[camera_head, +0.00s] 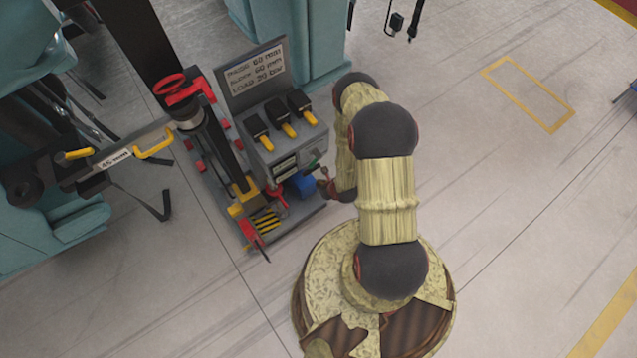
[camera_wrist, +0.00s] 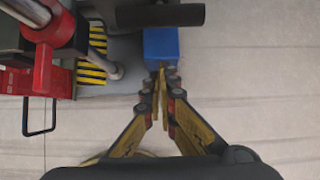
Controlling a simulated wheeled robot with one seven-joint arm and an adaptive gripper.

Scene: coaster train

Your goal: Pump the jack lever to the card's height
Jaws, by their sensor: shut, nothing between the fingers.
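A black cylindrical bar (camera_wrist: 160,15), possibly the lever's grip, crosses the top of the wrist view. My gripper (camera_wrist: 161,78) is shut and empty, its fingertips close to a blue block (camera_wrist: 161,46) and below the black bar in that view. In the head view my gripper (camera_head: 323,181) is small, beside the blue block (camera_head: 301,185).
A grey console with several black-and-yellow switches (camera_head: 283,122) stands behind the blue block. A yellow-black striped plate (camera_wrist: 92,57) and red part (camera_wrist: 50,69) lie left in the wrist view. A bar labelled 45 mm (camera_head: 113,158) extends left. Floor right of my base is clear.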

